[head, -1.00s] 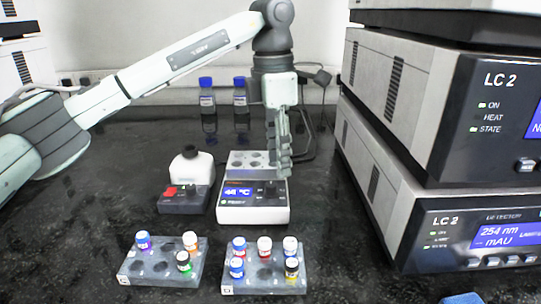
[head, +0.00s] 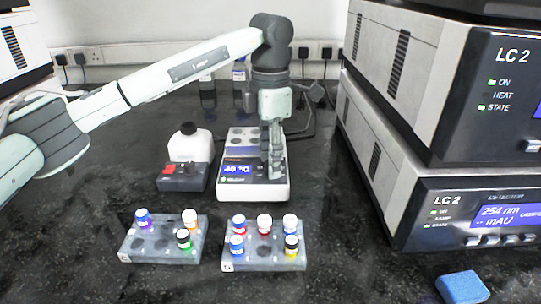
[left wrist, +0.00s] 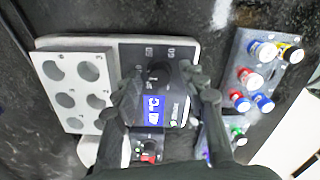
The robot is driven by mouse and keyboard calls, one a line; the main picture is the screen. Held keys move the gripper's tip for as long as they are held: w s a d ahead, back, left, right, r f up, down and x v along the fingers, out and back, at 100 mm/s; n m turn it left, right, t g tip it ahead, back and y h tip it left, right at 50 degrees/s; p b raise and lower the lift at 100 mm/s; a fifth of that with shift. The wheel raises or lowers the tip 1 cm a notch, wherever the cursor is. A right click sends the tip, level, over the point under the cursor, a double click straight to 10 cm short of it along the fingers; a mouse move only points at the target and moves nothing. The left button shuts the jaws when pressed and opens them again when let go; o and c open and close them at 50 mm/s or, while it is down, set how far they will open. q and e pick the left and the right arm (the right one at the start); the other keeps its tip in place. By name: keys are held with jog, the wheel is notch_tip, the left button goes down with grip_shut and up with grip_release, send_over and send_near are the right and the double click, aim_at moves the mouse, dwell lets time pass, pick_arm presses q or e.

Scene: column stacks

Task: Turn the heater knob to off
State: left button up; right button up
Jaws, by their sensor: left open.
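The heater (head: 232,192) is a white and dark block with a lit blue display that reads about 40 °C, blurred. It stands on the dark bench, with a grey plate of round wells behind its panel. My left gripper (head: 275,170) points down over the right part of the panel and hides the knob in the head view. In the left wrist view, the dark knob (left wrist: 158,70) shows between the open fingers of this gripper (left wrist: 160,80), one on each side. I cannot tell whether they touch it. My right gripper is not in view.
A small device with a red switch (head: 172,170) and a white bottle (head: 191,145) stands left of the heater. Two vial racks (head: 160,250) (head: 262,262) lie in front. LC units (head: 425,190) stand at the right, by a blue block (head: 462,287). Blue-capped bottles (head: 207,90) stand behind.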

pick_arm(q)
jog(key=shift+c, duration=0.6)
grip_shut()
